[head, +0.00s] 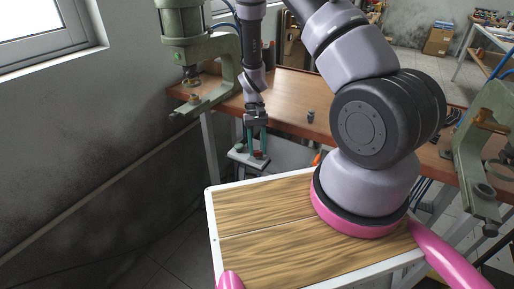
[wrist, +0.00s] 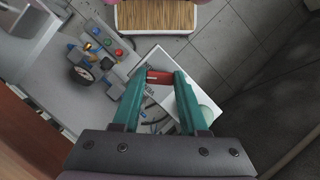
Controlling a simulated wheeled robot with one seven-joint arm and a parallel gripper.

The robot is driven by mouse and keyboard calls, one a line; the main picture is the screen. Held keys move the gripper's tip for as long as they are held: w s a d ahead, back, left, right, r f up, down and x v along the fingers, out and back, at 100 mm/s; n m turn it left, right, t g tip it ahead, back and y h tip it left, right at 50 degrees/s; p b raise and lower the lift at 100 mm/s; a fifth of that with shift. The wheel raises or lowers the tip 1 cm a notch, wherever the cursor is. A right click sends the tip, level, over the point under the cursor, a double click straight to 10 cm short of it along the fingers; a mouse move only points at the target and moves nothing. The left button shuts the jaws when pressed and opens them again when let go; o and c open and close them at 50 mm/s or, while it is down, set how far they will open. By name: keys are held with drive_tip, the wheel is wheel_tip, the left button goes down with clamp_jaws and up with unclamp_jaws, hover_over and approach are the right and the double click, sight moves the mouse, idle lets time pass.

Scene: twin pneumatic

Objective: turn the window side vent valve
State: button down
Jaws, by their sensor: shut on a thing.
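A red valve handle (wrist: 159,77) lies between the tips of my gripper (wrist: 158,80) in the wrist view. The teal fingers are shut on it, one at each end. It sits by the edge of a white plate (wrist: 172,62); the valve body under it is mostly hidden. In the head view my gripper (head: 256,151) points down at a small pale panel (head: 240,158) near the table's front edge. The handle is too small there to tell its exact angle.
In the wrist view a round gauge (wrist: 83,73) and several coloured buttons (wrist: 119,53) stand left of my gripper. A green press (head: 187,45) stands close left of my arm on the brown table (head: 290,90).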

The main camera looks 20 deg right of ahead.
drive_tip(key=m+y, duration=0.1)
drive_tip(key=m, duration=0.3)
drive_tip(key=shift+d+t+y, duration=0.15)
drive_tip(key=shift+t+y, duration=0.25)
drive_tip(key=shift+m+t+y, duration=0.3)
drive_tip(key=shift+m+y, duration=0.1)
drive_tip(key=shift+m, duration=1.4)
drive_tip(key=shift+c, duration=2.2)
unclamp_jaws()
drive_tip(key=v, duration=1)
drive_tip(key=shift+d+r, duration=0.25)
drive_tip(key=shift+r, duration=0.1)
